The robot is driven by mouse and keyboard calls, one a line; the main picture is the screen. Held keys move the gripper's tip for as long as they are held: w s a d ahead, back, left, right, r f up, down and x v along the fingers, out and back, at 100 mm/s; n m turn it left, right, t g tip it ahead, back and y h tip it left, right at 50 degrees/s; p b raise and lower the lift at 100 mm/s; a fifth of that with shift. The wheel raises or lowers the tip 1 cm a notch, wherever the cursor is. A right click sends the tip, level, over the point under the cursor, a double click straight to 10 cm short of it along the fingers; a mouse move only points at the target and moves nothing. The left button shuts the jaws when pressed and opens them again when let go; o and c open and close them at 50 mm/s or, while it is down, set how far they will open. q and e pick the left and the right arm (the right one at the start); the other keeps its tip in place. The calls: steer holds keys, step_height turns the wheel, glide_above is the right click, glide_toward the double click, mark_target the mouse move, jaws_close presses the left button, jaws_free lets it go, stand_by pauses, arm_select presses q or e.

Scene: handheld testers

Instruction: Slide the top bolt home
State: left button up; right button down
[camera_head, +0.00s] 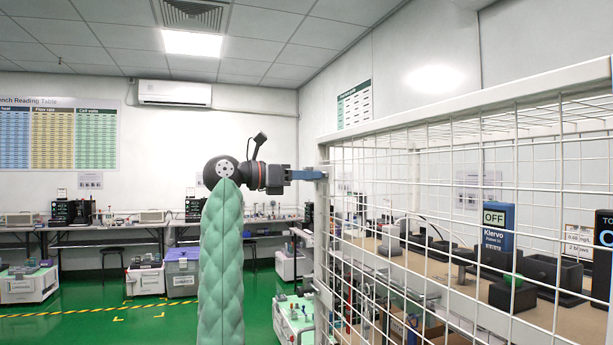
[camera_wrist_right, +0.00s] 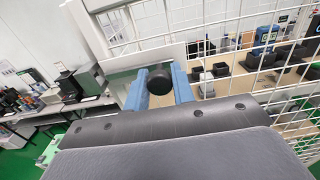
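A round black knob (camera_wrist_right: 158,82), which looks like the bolt's handle, shows in the right wrist view in front of a pale plate on the white cage frame. My right gripper (camera_head: 319,174) reaches the cage's near upright post in the head view. Its two blue fingers (camera_wrist_right: 159,76) lie on either side of the knob and appear to touch it. In the head view the fingers hide the knob. The bolt's rod and its socket cannot be made out. My left gripper is in no view.
The white wire-mesh cage (camera_head: 470,98) fills the right side. Behind its mesh, a tester marked OFF (camera_head: 496,230) stands among dark blocks on a tan bench. Workbenches (camera_head: 110,227) line the back wall. Green floor lies open at lower left.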

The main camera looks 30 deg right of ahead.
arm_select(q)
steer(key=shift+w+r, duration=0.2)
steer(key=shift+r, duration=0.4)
arm_select(e)
steer(key=w, duration=0.2)
steer(key=w+d, duration=0.1)
steer(key=w, duration=0.2)
steer(key=shift+d+r, duration=0.1)
steer(key=shift+r, duration=0.1)
steer(key=c, duration=1.4)
jaws_free()
steer(key=shift+w, duration=0.1)
steer(key=shift+o, duration=1)
steer(key=shift+w+f, duration=0.15)
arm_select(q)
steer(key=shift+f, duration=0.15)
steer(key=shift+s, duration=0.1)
